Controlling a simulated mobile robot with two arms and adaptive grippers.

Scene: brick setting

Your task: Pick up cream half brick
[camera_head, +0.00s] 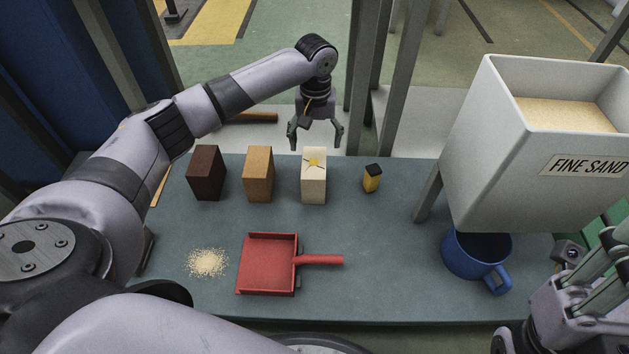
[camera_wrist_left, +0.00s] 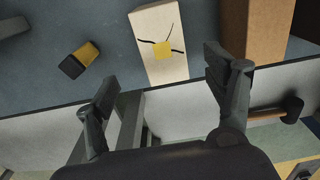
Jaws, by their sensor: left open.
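The cream half brick (camera_head: 314,184) stands upright on the table in the head view, at the right end of a row of three bricks. A yellow patch with dark lines marks it. It also shows in the left wrist view (camera_wrist_left: 160,72), ahead of the fingers. My left gripper (camera_head: 315,141) is open and empty, pointing down, apart from the brick and toward the table's far edge. It also shows in the left wrist view (camera_wrist_left: 165,95). My right gripper (camera_head: 590,290) shows only partly at the right edge of the head view; its fingertips cannot be made out.
A tan brick (camera_head: 258,175) and a dark brown brick (camera_head: 206,173) stand left of the cream one. A small yellow-black block (camera_head: 372,178) stands right. A red dustpan (camera_head: 268,265), sand pile (camera_head: 207,263), blue mug (camera_head: 475,256) and sand hopper (camera_head: 490,150) are nearer or right.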

